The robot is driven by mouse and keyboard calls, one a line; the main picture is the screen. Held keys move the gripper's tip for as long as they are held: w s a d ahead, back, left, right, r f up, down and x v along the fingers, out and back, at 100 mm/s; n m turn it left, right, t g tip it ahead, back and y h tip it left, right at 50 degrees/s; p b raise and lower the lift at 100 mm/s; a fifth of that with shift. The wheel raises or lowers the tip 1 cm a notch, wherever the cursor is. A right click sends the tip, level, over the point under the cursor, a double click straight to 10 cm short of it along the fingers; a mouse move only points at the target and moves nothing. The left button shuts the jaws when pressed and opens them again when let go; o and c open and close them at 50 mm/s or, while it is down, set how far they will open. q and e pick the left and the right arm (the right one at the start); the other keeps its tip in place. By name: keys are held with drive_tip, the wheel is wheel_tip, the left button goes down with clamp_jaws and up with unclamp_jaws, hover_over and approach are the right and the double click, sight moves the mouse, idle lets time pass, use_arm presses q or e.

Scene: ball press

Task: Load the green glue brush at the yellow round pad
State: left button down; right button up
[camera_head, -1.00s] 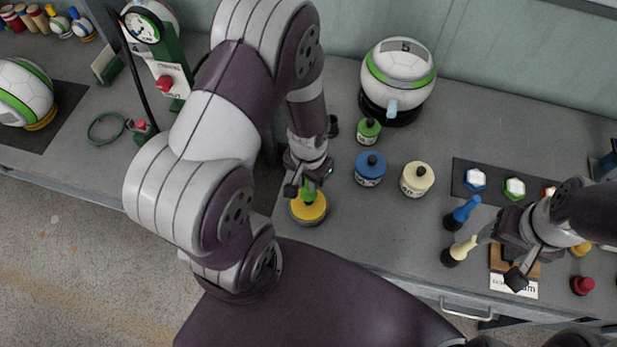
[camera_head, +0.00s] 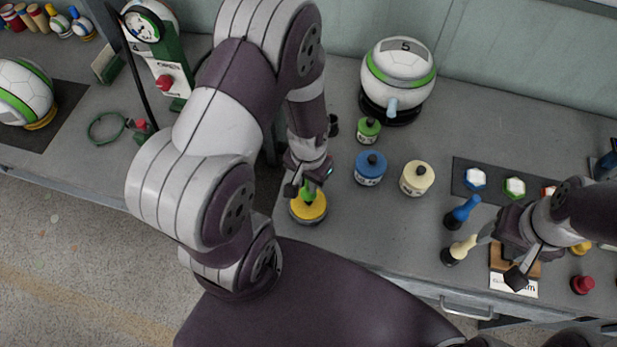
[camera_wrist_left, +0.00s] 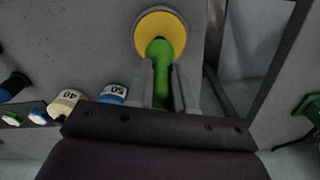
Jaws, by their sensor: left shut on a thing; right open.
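The yellow round pad (camera_head: 309,209) lies on the bench near its front edge, below my left arm. My left gripper (camera_head: 303,184) is shut on the green glue brush (camera_head: 310,192). In the left wrist view, the green brush (camera_wrist_left: 160,68) sits between the two fingers (camera_wrist_left: 161,85) and its far end overlaps the yellow pad (camera_wrist_left: 175,27). I cannot tell whether its tip touches the pad. My right gripper (camera_head: 517,262) is open and empty over the bench at the right, close to the cream brush (camera_head: 458,249).
Green (camera_head: 369,130), blue (camera_head: 370,168) and cream (camera_head: 417,178) pots stand right of the pad. A white device with a green band (camera_head: 398,75) stands behind them. A blue brush (camera_head: 462,212) stands near my right gripper. A dark mat (camera_head: 490,172) with hexagonal pieces lies at the right.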

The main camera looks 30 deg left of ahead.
idle(0.3)
use_arm(q)
wheel_tip(320, 180, up, 7)
drive_tip(key=p, duration=0.7)
idle(0.5)
